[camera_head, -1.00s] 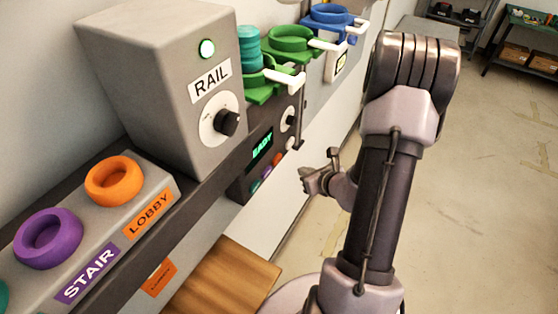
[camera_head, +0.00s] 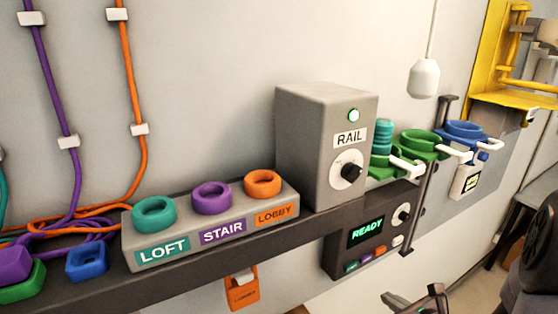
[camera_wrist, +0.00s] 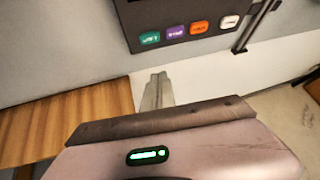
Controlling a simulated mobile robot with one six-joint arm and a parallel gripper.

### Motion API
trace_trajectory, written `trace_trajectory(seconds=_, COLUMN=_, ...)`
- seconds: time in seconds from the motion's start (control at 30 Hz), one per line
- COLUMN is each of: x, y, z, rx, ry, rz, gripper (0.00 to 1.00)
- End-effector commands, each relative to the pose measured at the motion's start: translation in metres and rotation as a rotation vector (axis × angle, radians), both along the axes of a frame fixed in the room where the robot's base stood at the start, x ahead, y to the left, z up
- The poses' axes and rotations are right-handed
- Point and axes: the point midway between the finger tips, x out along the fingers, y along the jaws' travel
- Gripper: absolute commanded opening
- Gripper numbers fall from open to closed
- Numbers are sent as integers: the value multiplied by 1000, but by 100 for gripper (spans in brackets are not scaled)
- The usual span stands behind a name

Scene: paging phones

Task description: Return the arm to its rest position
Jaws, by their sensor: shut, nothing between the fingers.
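My gripper (camera_wrist: 156,90) shows in the wrist view with its fingers together and nothing between them. It hangs in front of the wall, below the panel's row of coloured buttons and apart from them. In the head view part of my gripper (camera_head: 415,302) shows at the bottom edge, below and right of the panel with the READY display (camera_head: 367,231). Part of my arm shows dark at the right edge; most of the arm is out of view.
A shelf (camera_head: 75,292) along the wall carries the LOFT, STAIR and LOBBY block (camera_head: 190,255) and the RAIL box (camera_head: 315,150). Green (camera_head: 420,140) and blue (camera_head: 465,130) holders stick out at right. A wooden surface (camera_wrist: 80,120) lies left of my gripper.

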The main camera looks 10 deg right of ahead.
Motion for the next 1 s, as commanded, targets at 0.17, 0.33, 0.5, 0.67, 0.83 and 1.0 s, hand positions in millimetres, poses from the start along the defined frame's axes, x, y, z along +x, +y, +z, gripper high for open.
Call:
trace_trajectory(seconds=0.17, x=7, y=79, z=10, rx=-143, ry=-54, rz=337, gripper=0)
trace_trajectory(seconds=0.33, x=-29, y=183, z=5, rx=-408, ry=-107, rz=819, gripper=0)
trace_trajectory(seconds=0.5, x=-133, y=255, z=-52, rx=-1012, ry=-153, rz=1472, gripper=0)
trace_trajectory(seconds=0.67, x=-179, y=240, z=-74, rx=-1506, ry=-153, rz=1718, gripper=0)
trace_trajectory(seconds=0.83, x=-187, y=229, z=-68, rx=-1663, ry=-141, rz=1756, gripper=0)
trace_trajectory(seconds=1.0, x=-187, y=229, z=-65, rx=-1660, ry=-139, rz=1757, gripper=0)
